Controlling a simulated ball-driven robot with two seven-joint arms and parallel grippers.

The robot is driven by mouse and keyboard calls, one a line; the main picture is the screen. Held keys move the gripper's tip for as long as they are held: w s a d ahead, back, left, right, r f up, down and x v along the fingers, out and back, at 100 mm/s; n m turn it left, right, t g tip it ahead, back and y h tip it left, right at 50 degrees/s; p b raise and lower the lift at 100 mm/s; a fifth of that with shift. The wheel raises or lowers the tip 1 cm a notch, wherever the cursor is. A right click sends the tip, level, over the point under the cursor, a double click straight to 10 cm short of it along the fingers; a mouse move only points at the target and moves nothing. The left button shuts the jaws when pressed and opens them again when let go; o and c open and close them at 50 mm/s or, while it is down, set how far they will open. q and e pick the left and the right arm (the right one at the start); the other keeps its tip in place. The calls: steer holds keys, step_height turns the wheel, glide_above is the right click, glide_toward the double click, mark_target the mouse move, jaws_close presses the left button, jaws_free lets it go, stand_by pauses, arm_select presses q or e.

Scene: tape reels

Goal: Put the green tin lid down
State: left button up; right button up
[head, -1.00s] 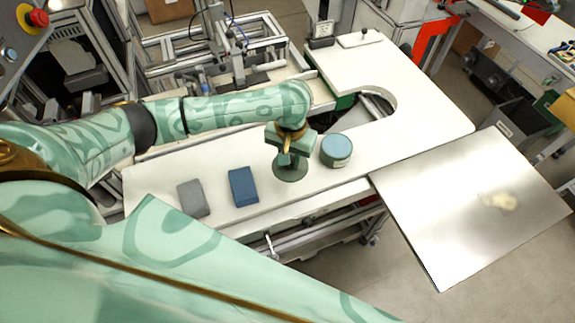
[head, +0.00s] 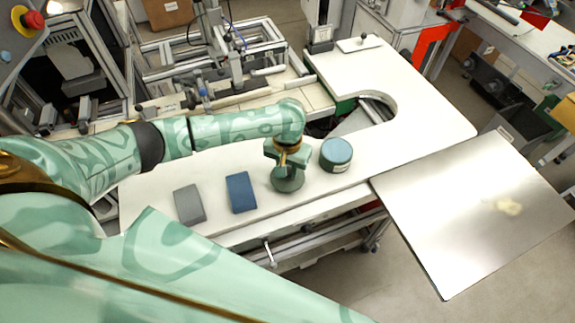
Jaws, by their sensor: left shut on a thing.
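My left gripper (head: 288,167) is above the white table, shut on the green tin lid (head: 289,183). The lid is a dark green round piece directly under the fingers, partly hidden by them. I cannot tell whether its underside touches the table. My right gripper is not in view.
A round teal tin (head: 336,154) stands close to the right of the lid. A blue block (head: 241,192) and a grey block (head: 189,204) lie to its left on the white table (head: 420,125). The table has a curved cutout behind the tin. A metal sheet (head: 450,225) is at the right.

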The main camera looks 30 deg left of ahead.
mark_target(288, 171)
arm_select(q)
steer(key=shift+f, duration=0.2)
steer(key=o, duration=1)
steer(key=shift+r, duration=0.15)
step_height(288, 171, up, 13)
steer(key=p, duration=0.3)
steer(key=shift+p, duration=0.4)
